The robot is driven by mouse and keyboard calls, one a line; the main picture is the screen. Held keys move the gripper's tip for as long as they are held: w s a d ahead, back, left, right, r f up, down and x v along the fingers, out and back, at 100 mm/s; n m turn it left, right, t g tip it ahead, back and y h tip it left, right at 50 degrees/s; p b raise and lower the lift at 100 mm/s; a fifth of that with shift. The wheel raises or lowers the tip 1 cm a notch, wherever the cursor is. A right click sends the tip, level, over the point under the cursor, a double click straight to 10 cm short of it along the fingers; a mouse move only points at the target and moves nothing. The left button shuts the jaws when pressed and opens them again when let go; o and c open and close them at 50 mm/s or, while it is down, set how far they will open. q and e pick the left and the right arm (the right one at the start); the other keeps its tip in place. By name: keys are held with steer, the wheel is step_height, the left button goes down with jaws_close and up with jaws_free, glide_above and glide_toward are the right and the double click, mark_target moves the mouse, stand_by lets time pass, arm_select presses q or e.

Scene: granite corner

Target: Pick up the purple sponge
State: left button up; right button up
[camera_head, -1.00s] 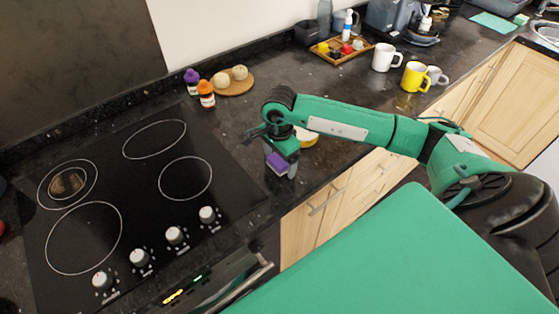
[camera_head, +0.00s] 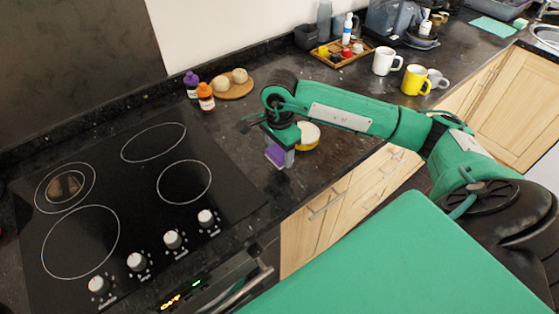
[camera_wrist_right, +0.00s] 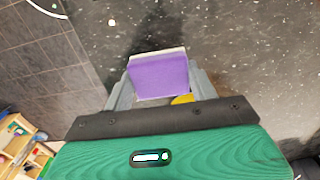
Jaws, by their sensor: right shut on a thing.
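The purple sponge (camera_head: 275,154) is between the fingers of my right gripper (camera_head: 281,158), above the dark counter by the hob's right edge. In the right wrist view the sponge (camera_wrist_right: 160,76) shows its purple face and a pale strip along its far edge. The grey fingers (camera_wrist_right: 160,90) stand on both sides of it and are shut on it. My left gripper does not show in any view.
A black hob (camera_head: 130,200) with white knobs lies to the left. A round yellow-and-white thing (camera_head: 308,136) sits just behind the gripper. Spice bottles (camera_head: 206,97), a round board (camera_head: 234,90) and mugs (camera_head: 386,60) stand farther back. The counter's front edge is close.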

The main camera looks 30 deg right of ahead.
mark_target(279, 152)
step_height(279, 152, up, 16)
steer(key=b, duration=0.1)
steer(key=shift+f+b, duration=0.25)
steer(key=shift+b, duration=0.15)
